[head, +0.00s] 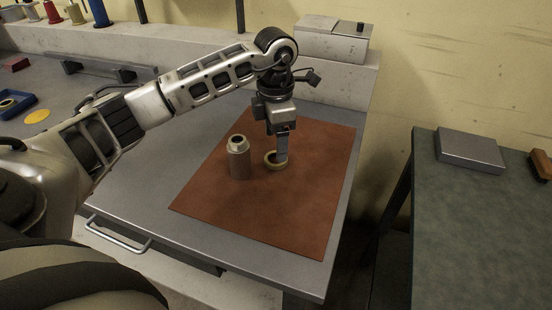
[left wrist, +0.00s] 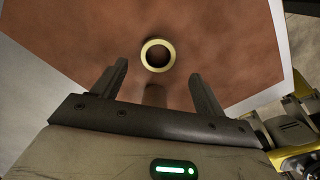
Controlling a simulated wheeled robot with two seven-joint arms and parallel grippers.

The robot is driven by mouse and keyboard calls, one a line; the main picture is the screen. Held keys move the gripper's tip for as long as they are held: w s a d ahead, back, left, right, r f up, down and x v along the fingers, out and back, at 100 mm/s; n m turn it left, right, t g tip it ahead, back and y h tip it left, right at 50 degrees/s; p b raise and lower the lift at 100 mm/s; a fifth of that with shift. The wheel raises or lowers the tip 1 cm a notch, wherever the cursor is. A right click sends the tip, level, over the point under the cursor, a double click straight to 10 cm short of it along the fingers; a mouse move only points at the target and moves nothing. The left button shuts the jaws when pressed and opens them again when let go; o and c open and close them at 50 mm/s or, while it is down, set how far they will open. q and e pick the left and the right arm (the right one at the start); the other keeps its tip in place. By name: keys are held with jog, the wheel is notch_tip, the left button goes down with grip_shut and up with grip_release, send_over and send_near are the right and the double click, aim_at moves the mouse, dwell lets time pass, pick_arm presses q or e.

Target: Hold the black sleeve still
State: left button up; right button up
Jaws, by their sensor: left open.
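I cannot make out a black sleeve in either view. A grey metal cylinder (head: 239,162) with a narrower neck and a dark opening stands upright on the mat, left of the ring. My right gripper is not in view.
The mat lies on a grey metal bench (head: 140,185) with a front handle. A pale box (head: 331,40) stands on the back ledge. A blue tray (head: 14,103) and a yellow disc (head: 37,116) are at the left. A separate dark table (head: 470,230) is at the right.

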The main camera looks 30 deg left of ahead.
aim_at(273, 163)
pick_arm(q)
jog(key=f, duration=0.4)
jog(key=shift+a+f, duration=0.3)
jog(key=shift+f, duration=0.1)
jog(key=c, duration=1.1)
jog(key=shift+r, duration=0.1)
jog(key=shift+c, duration=0.2)
jog(key=shift+r, duration=0.5)
notch_tip(273, 163, up, 2)
jog(key=shift+r, duration=0.15)
jog(key=s+d+r+b, duration=0.1)
jog(key=s+d+r, duration=0.3)
jog(key=s+r, duration=0.5)
jog(key=s, duration=0.4)
jog(key=shift+s+r, duration=0.3)
